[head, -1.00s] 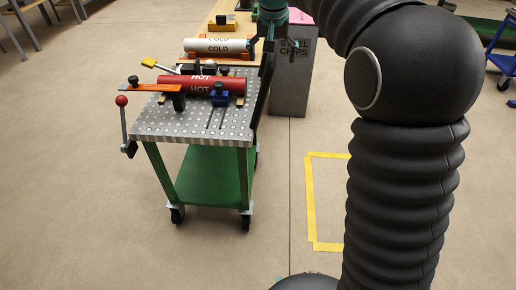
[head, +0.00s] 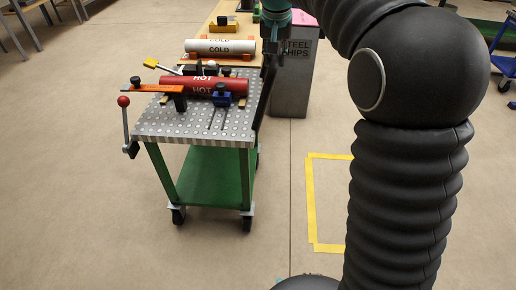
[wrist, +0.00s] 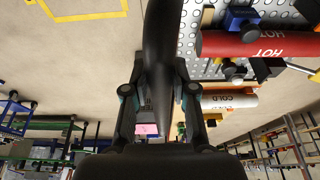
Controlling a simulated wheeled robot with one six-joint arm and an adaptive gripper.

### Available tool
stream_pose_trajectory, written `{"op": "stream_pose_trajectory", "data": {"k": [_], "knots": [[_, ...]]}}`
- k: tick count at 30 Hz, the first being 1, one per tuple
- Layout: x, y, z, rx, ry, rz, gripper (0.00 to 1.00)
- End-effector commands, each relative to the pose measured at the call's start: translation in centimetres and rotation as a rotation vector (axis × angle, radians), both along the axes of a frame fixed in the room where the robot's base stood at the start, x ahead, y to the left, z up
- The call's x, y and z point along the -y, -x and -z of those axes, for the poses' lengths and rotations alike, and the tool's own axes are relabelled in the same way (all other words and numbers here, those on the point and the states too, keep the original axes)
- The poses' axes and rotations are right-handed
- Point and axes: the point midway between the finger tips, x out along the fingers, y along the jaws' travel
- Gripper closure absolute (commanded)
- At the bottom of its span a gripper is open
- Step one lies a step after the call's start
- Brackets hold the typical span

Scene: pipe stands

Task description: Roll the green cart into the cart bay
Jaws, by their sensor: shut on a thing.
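The green cart (head: 215,175) stands upright on its casters left of the yellow-taped cart bay (head: 312,200). Floor shows between them. Its perforated metal top also shows in the wrist view (wrist: 205,65). A dark upright handle (head: 262,98) rises at the cart's right side. My gripper (head: 272,55) is at the top of this handle. In the wrist view my gripper (wrist: 158,92) is shut on the black handle (wrist: 160,50), one finger on each side. The bay's tape shows at the upper left there (wrist: 95,17). My arm hides the bay's right part in the head view.
A red HOT pipe (head: 202,86) is clamped on the cart top. A white COLD pipe (head: 220,46) lies on a bench behind. A grey steel chips bin (head: 293,80) stands behind the bay. The floor left of the cart is clear.

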Motion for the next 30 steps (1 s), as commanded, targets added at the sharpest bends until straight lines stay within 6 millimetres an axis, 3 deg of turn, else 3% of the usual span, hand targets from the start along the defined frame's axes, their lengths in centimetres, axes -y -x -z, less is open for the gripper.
{"op": "stream_pose_trajectory", "data": {"k": [3,30], "knots": [[1.3,0.0,0.2,-0.004,0.007,0.007,1.0],[6.5,0.0,0.2,-0.005,0.006,0.005,1.0]]}}
